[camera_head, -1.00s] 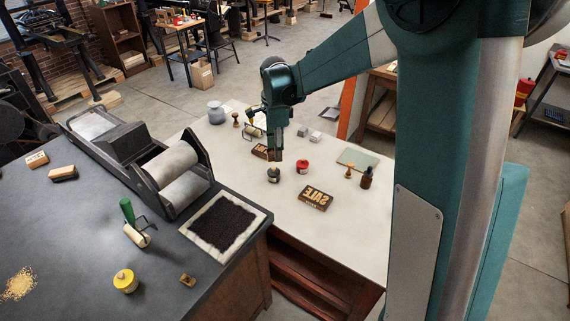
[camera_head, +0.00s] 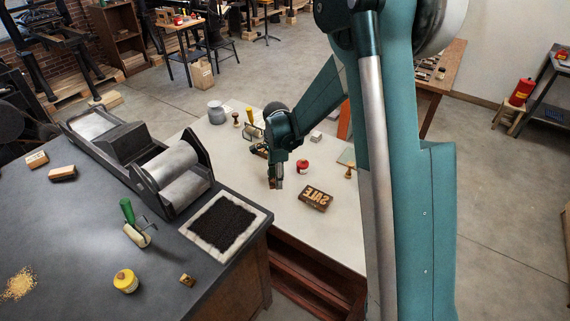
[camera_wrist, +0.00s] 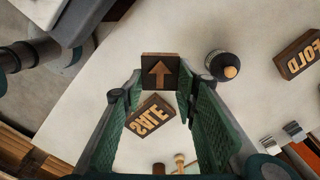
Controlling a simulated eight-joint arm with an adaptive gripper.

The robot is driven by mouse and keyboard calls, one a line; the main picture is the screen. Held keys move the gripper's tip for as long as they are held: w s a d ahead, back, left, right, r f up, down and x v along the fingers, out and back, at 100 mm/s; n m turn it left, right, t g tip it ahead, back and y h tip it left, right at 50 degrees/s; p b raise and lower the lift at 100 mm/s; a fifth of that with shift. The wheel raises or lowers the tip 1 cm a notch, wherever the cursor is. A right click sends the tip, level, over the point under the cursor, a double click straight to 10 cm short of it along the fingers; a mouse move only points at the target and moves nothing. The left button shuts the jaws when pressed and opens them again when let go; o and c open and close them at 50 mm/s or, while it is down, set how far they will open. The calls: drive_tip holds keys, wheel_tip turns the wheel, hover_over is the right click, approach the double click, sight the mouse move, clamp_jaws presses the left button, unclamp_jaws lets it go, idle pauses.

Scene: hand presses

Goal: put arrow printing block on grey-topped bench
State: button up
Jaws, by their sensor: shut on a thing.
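The arrow printing block (camera_wrist: 160,72), dark with a pale wooden arrow on its face, is between the fingertips of my gripper (camera_wrist: 160,85) in the wrist view. In the head view my gripper (camera_head: 275,183) is shut on it above the white table, and only a small brown part of the block (camera_head: 272,184) shows. The grey-topped bench (camera_head: 85,225) fills the left of the head view, left of my gripper.
The bench bears a roller press (camera_head: 175,165), a black ink slab (camera_head: 222,225), a green-handled roller (camera_head: 137,235) and a yellow-lidded pot (camera_head: 125,281). The white table (camera_head: 245,197) bears a SALE block (camera_head: 316,198), red pot (camera_head: 303,166) and dark bottle (camera_wrist: 222,66).

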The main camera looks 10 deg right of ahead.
hover_over(278, 200)
drive_tip(key=shift+f, duration=3.15)
drive_tip(key=shift+f, duration=0.1)
drive_tip(key=shift+w+f, duration=0.1)
drive_tip(key=shift+f, duration=1.65)
drive_tip(key=shift+f+b, duration=0.2)
drive_tip(key=shift+b, duration=0.2)
drive_tip(key=o, duration=0.9)
drive_tip(key=shift+c, duration=0.2)
drive_tip(key=shift+r, duration=0.25)
drive_tip(key=shift+r+p, duration=0.45)
drive_tip(key=shift+r, duration=5.5)
